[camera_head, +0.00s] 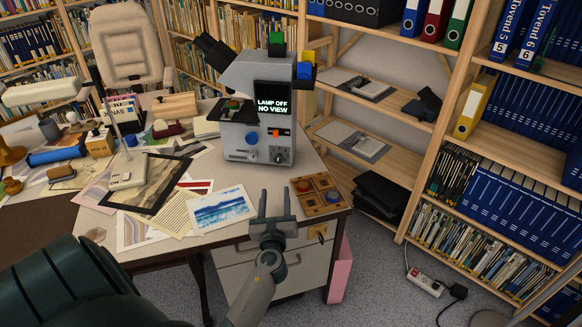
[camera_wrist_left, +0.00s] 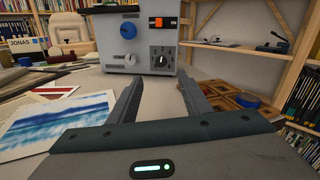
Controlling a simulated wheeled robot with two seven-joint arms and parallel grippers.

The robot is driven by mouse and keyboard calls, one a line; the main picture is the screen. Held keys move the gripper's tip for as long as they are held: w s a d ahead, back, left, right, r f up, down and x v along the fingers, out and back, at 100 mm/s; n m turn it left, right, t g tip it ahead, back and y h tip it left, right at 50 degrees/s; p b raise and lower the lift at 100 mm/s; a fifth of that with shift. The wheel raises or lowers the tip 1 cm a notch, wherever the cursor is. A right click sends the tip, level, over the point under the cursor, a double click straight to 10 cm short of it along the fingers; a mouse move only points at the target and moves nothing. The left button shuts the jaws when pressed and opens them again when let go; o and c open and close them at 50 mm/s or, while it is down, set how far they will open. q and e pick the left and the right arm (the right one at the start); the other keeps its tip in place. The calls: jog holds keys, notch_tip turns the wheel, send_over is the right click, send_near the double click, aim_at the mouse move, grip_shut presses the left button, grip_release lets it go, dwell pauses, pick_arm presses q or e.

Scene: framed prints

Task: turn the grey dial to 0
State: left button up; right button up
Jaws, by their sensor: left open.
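A grey microscope-like machine (camera_head: 246,100) stands on the desk, its screen reading "LAMP OFF NO VIEW". A small dark grey dial (camera_head: 280,156) with marks around it sits low on the right of its front. The dial also shows in the left wrist view (camera_wrist_left: 161,60), with a light pointer that looks about upright; its numbers are too small to read. My left gripper (camera_head: 275,200) is open and empty, in front of the machine and apart from it. In the left wrist view, the open fingers (camera_wrist_left: 158,92) point toward the front panel, with the dial beyond the gap between them. My right gripper is not in view.
An orange switch (camera_wrist_left: 158,22) labelled OFF and ON sits above the dial, and a blue knob (camera_wrist_left: 128,30) is to its left. A seascape print (camera_head: 220,209) lies left of the gripper. A wooden tray (camera_head: 319,190) with round pieces lies to the right.

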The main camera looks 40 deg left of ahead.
aim_at(278, 161)
pick_arm(q)
jog(key=shift+d+f, duration=0.1)
jog(key=shift+f, duration=0.15)
jog(key=shift+d+f, duration=0.1)
jog(key=shift+f, duration=0.05)
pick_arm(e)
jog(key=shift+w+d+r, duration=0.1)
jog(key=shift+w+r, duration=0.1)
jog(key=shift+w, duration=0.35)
pick_arm(q)
jog(key=shift+w, duration=0.1)
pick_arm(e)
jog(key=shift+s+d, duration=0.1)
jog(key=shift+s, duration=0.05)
